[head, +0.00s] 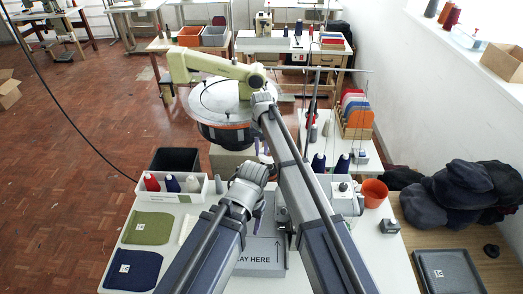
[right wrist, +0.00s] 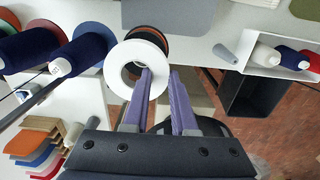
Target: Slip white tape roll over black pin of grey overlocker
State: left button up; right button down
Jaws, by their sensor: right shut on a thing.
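The white tape roll (right wrist: 128,83) shows as a ring in the right wrist view. My right gripper (right wrist: 161,74) is shut on its rim, with one purple finger at the hole and the other outside. In the head view my right gripper (head: 263,147) is above the far part of the table, and I cannot make out the roll there. My left gripper (head: 258,209) is low over the table, partly hidden by its arm; its jaw opening does not show. A grey and white machine (head: 344,189), perhaps the overlocker, stands right of my arms. I cannot make out the black pin.
Navy thread cones (head: 342,164) stand behind the machine, and an orange pot (head: 374,193) to its right. A white tray (head: 160,196) with cones, green cloth (head: 148,228) and navy cloth (head: 133,268) lie left. Dark rings show behind the roll in the right wrist view.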

jog(key=shift+f+b, duration=2.5)
jog(key=shift+f, duration=0.25)
jog(key=c, duration=0.6)
grip_release()
jog(key=shift+c, duration=0.2)
